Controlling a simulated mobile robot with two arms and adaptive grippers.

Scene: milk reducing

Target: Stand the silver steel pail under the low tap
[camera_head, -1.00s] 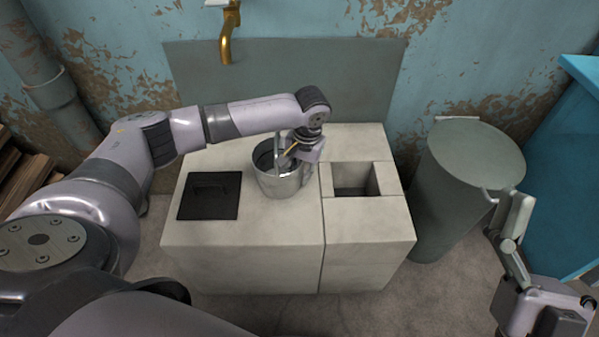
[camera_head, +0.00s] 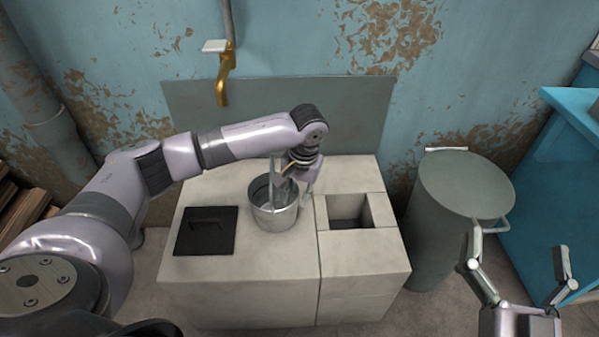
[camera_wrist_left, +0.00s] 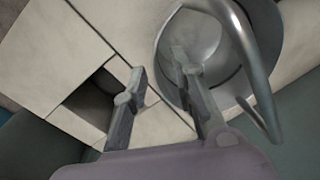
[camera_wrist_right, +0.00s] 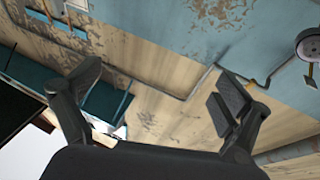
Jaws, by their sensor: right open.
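The silver steel pail (camera_head: 275,217) stands upright on the pale stone block (camera_head: 240,285), between a black lid and a square recess. In the left wrist view the pail (camera_wrist_left: 215,42) shows its round opening and a raised handle (camera_wrist_left: 258,75). My left gripper (camera_head: 290,190) is at the pail's right rim. Its fingers (camera_wrist_left: 160,72) are apart, one over the pail's opening and one outside; contact with the wall is unclear. A brass tap (camera_head: 222,88) is on the wall behind, higher than the pail and left of it. My right gripper (camera_head: 518,262) is open and empty at the lower right.
The black lid (camera_head: 205,231) lies left of the pail. The square recess (camera_head: 348,222) is to its right. A grey-green bin (camera_head: 465,190) with handles stands right of the block, beside a blue cabinet (camera_head: 545,190). A grey panel (camera_head: 340,115) backs the block.

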